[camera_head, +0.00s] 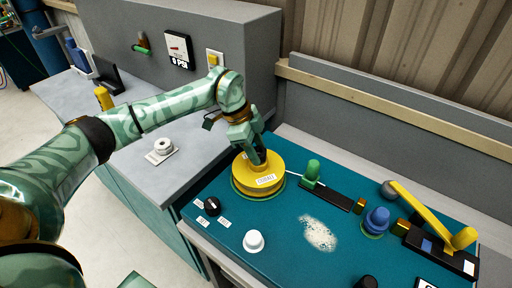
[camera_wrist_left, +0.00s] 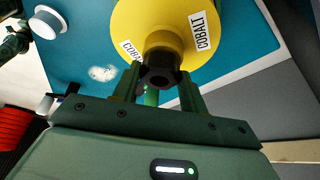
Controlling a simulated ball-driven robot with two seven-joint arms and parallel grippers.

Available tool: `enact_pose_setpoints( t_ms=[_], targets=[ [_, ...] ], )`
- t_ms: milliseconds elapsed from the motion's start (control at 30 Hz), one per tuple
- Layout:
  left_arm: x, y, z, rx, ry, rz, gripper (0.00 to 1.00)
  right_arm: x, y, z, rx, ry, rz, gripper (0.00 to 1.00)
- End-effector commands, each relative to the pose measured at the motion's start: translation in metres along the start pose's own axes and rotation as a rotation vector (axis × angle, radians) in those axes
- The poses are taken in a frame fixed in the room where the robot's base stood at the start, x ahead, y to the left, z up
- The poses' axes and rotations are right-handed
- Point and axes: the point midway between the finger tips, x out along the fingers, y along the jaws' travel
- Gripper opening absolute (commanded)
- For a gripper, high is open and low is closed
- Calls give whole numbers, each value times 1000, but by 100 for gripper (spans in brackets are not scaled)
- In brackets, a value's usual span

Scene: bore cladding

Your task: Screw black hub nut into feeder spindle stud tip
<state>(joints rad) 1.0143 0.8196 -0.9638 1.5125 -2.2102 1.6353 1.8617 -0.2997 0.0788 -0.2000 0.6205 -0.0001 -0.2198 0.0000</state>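A yellow round feeder drum (camera_head: 258,187) with "COBALT" labels stands on the teal bench top. It also fills the top of the left wrist view (camera_wrist_left: 127,22). My left gripper (camera_head: 257,157) points down at the middle of the drum. In the left wrist view, my left gripper's fingers (camera_wrist_left: 160,88) close on either side of the black hub nut (camera_wrist_left: 158,76). The nut lines up with a brownish spindle (camera_wrist_left: 161,42) at the drum's centre. The nut's contact with the stud tip is hidden. My right gripper is not in view.
A grey counter (camera_head: 178,180) adjoins at left.

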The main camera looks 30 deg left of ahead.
Motion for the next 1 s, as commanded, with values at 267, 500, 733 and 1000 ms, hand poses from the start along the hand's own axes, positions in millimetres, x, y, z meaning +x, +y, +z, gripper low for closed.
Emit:
enact_pose_setpoints(
  t_ms=[267,500,733,1000],
  targets=[
    [-1,-3,-1,237,-1,97,19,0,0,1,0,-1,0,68],
    [0,-6,-3,632,-3,262,19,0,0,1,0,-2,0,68],
    [1,-6,-3,931,-3,387,19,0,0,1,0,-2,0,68],
    [2,-6,-2,970,0,401,19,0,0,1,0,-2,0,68]
  ],
)
